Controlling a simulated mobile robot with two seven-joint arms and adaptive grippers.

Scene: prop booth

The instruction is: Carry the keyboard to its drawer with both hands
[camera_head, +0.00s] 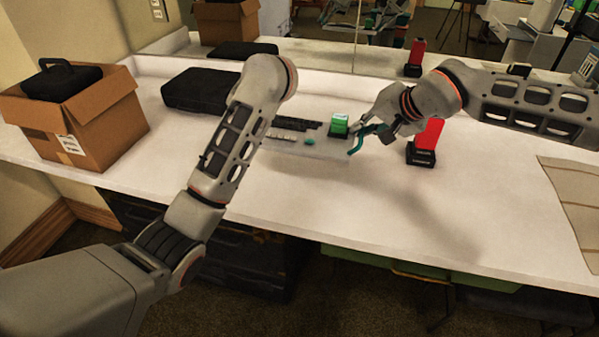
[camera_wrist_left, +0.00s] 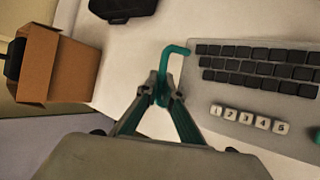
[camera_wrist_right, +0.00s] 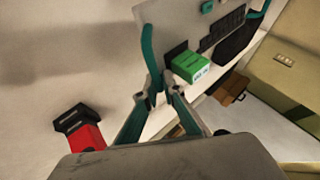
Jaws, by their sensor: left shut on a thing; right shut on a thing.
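The keyboard (camera_head: 325,147) is a flat light-grey panel with black keys, numbered white keys, a round green button, a green box on its right part, and a teal handle at each end. My left gripper (camera_wrist_left: 161,92) is shut on the left teal handle (camera_wrist_left: 176,49); my own arm hides it in the head view. My right gripper (camera_head: 362,130) is shut on the right teal handle (camera_head: 356,149), also seen in the right wrist view (camera_wrist_right: 148,58). I cannot tell whether the keyboard is clear of the counter. No drawer is clearly identifiable.
On the white counter (camera_head: 450,200) stand a cardboard box (camera_head: 105,125), a black case (camera_head: 200,90) and a red-and-black object (camera_head: 427,140) close to my right gripper. A mirror lines the back.

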